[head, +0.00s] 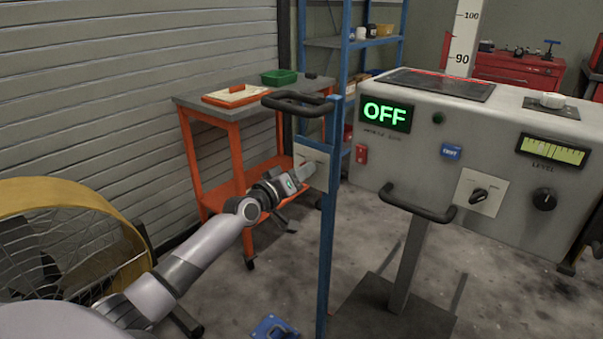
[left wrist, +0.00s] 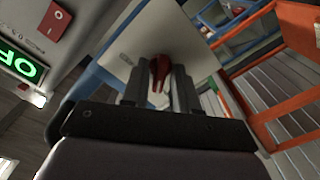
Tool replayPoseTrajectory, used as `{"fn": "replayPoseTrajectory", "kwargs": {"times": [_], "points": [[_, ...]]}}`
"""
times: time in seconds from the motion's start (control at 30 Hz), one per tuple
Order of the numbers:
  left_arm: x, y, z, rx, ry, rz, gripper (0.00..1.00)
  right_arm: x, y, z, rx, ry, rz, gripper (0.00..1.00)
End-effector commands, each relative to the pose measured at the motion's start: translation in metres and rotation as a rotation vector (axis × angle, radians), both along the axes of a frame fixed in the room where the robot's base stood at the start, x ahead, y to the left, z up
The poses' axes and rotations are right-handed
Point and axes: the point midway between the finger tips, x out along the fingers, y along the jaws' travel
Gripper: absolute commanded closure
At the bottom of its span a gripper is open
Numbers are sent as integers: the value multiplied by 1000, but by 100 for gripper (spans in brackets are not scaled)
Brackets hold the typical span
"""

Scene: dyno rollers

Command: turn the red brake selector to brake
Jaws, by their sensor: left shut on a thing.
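The red brake selector (left wrist: 157,70) shows in the left wrist view, between the two dark fingers of my left gripper (left wrist: 158,88). It sits on a pale plate (left wrist: 195,38), which is fixed to a blue post and also shows in the head view (head: 318,155). My left gripper (head: 304,172) reaches the plate from the left and is shut on the selector. In the head view the fingers mostly cover the selector, and I cannot read any marks on the plate. My right gripper is not in view.
The blue post (head: 328,240) carries a black handle (head: 298,102) above the plate. A grey console (head: 480,140) at the right has a green display reading OFF (head: 387,113). An orange cart (head: 236,135) stands behind my left arm, and a yellow fan (head: 75,235) is at the left.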

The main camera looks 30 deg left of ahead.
Motion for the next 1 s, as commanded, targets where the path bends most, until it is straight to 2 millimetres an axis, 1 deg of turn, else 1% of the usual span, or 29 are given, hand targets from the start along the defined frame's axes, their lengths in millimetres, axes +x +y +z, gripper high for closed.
{"fn": "replayPoseTrajectory", "kwargs": {"times": [0.1,0.33,0.87,0.9,0.93,1.0], "points": [[0,0,-1,-63,6,0,100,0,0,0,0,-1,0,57],[0,0,-1,-136,11,1,100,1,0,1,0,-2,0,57],[0,0,-1,-158,13,1,100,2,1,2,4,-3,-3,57],[0,0,-1,-158,13,1,65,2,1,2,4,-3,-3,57],[0,0,-1,-158,14,0,62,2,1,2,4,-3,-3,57],[0,0,-1,-157,13,1,62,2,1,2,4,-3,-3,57]]}}
